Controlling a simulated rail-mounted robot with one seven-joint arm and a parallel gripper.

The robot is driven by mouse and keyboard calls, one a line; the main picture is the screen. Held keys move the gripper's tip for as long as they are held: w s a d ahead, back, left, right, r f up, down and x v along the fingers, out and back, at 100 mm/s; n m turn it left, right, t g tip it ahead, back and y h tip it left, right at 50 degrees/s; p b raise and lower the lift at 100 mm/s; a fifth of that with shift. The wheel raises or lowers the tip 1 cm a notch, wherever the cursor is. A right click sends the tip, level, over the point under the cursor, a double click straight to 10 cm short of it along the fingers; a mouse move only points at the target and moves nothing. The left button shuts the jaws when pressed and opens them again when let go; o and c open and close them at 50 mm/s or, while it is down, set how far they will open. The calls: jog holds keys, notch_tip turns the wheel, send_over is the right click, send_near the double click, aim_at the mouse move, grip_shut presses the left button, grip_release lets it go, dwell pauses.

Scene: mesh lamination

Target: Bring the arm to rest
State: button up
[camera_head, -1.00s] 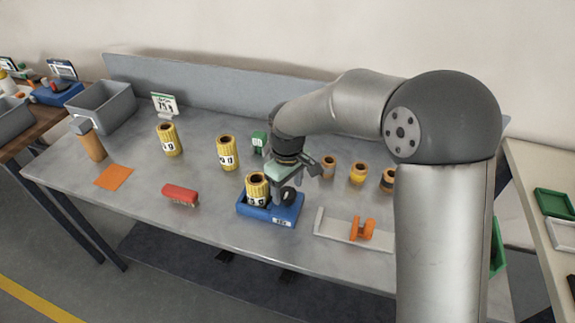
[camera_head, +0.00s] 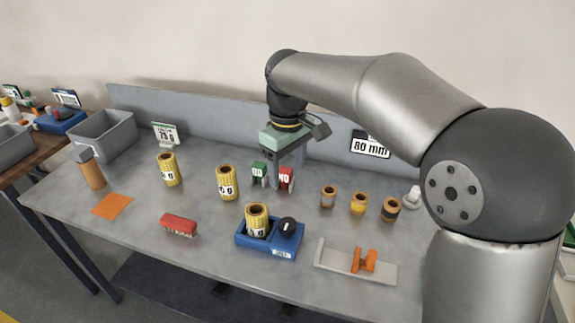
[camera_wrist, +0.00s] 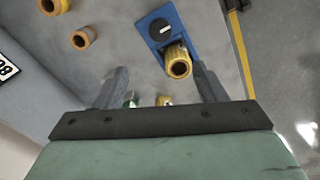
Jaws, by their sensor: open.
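My gripper (camera_head: 283,165) is raised over the back middle of the grey table, in front of the low back panel. In the wrist view its two fingers (camera_wrist: 160,85) stand wide apart, open, with nothing held between them. My arm reaches in from the right, bent high over the table's right side. A yellow roll (camera_head: 257,219) stands in the blue device (camera_head: 285,243) with a black knob; both also show in the wrist view, the roll (camera_wrist: 178,62) and the device (camera_wrist: 156,22), beyond the fingers and apart from them.
Two more yellow rolls (camera_head: 227,182) stand to the left, and smaller rolls (camera_head: 358,203) to the right. A red brush (camera_head: 179,226), an orange sheet (camera_head: 112,205) and a grey bin (camera_head: 104,134) lie leftward.

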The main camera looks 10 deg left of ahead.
dwell(0.4)
jog(key=s+d+f+m, duration=0.1)
jog(key=s+d+m, duration=0.25)
jog(key=d, duration=0.45)
jog(key=s+d+f+m, duration=0.2)
jog(key=s+d, duration=0.2)
jog(key=d, duration=0.5)
jog(key=s+d+f+m, duration=0.6)
jog(key=s+d, duration=0.4)
jog(key=s, duration=0.3)
jog(key=shift+s+d+f+m, duration=0.15)
jog(key=shift+d+f+m, duration=0.25)
jog(key=shift+f, duration=0.15)
